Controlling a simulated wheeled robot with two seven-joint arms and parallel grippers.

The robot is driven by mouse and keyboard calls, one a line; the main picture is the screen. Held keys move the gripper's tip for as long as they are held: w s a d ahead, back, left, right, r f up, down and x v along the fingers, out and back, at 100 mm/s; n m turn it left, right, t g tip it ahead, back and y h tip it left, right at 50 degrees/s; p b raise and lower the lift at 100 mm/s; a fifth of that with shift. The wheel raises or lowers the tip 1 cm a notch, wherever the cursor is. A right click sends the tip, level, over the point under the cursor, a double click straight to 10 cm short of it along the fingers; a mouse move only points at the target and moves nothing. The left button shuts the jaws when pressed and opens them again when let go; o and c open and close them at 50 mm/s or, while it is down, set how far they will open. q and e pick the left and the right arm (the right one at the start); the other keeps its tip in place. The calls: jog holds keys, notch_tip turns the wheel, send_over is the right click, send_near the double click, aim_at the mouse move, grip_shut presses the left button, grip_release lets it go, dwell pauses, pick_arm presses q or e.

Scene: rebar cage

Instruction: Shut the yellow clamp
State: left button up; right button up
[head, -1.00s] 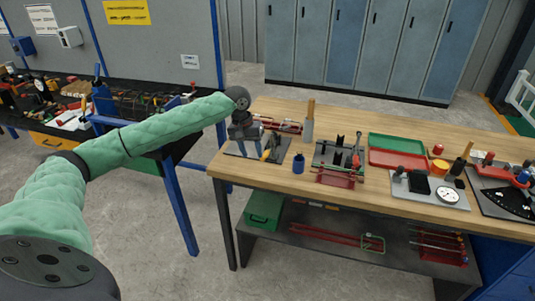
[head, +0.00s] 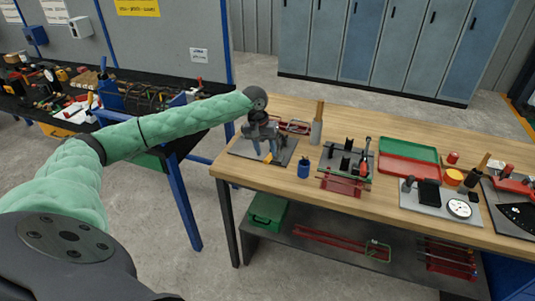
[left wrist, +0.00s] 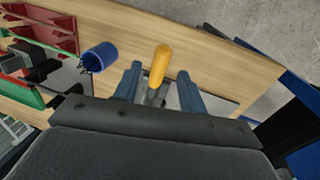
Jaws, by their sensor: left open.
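The yellow clamp's handle (head: 268,158) shows just below my left gripper (head: 264,143) in the head view, over a grey plate (head: 243,149) at the left end of the wooden bench. In the left wrist view the yellow handle (left wrist: 159,66) stands between the two blue-grey fingers of my left gripper (left wrist: 158,80). The fingers are open with a gap on each side of the handle. The clamp's body is mostly hidden by the gripper. I cannot tell whether a finger touches it. My right gripper is not in view.
A blue cup (head: 303,169) stands close to the right of the plate. Beyond it are a fixture with red racks (head: 343,184), a green tray (head: 408,150) and a red tray (head: 402,172). A wooden-handled tool (head: 317,128) stands behind. The bench front edge is near.

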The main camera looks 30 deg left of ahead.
aim_at(267, 157)
pick_arm(q)
jog(key=shift+w+d+f+p, duration=0.1)
jog(key=shift+d+f+p, duration=0.1)
jog(key=shift+f, duration=0.65)
jog(key=shift+w+d+f+p, duration=0.1)
jog(key=shift+f+p, duration=0.05)
jog(key=shift+f, duration=0.65)
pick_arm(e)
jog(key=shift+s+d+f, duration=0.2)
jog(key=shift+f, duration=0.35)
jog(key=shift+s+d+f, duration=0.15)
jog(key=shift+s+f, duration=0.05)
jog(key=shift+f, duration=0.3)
pick_arm(q)
grip_shut()
